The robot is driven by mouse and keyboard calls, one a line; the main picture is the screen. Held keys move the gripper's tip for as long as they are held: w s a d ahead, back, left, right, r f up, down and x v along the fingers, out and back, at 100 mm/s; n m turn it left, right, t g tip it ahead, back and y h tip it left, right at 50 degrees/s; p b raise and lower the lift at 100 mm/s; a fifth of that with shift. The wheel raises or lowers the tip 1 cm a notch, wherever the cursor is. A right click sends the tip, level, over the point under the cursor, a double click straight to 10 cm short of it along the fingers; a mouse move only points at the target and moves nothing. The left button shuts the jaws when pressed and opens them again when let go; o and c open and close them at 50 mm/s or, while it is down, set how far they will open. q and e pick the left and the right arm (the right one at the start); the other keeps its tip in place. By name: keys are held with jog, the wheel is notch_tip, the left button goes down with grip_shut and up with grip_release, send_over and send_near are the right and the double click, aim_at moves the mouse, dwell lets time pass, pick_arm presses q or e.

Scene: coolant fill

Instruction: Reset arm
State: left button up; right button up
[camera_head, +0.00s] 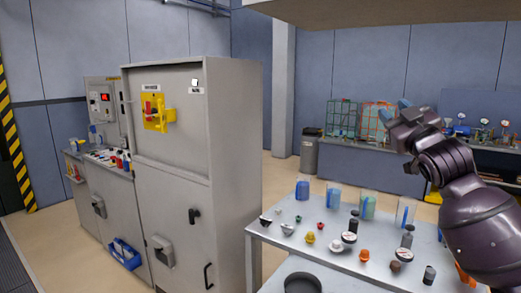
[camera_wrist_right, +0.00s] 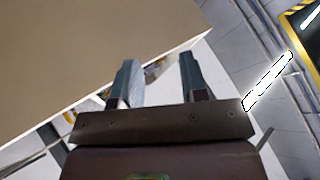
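My right gripper (camera_head: 402,108) is raised at the right in the head view, above and behind the grey table. Its two fingers also show in the right wrist view (camera_wrist_right: 160,80), spread apart with nothing between them. It touches nothing that I can see. My left gripper does not show in either view.
A beige overhead panel (camera_wrist_right: 80,60) is close to the right gripper.

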jog(key=s+a+f+m+g, duration=0.1)
jog(key=s+f+g, duration=0.15)
jog(key=f, duration=0.95)
jog(key=s+a+f+m+g+h, duration=0.1)
jog(key=s+f, duration=0.3)
jog(key=f, duration=0.8)
jog(key=s+a+f+m+g, duration=0.1)
jog(key=s+f, duration=0.3)
jog(key=f, duration=0.8)
jog(key=s+f+m+g+h, duration=0.2)
jog(key=s+f+g, duration=0.4)
jog(key=s+f, duration=1.8)
jog(key=shift+s+d+f+m+h, duration=0.2)
jog(key=shift+s+f+m+h, duration=0.3)
jog(key=shift+m, duration=0.4)
jog(key=shift+s+d+r+g, duration=0.15)
jog(key=shift+g, duration=0.1)
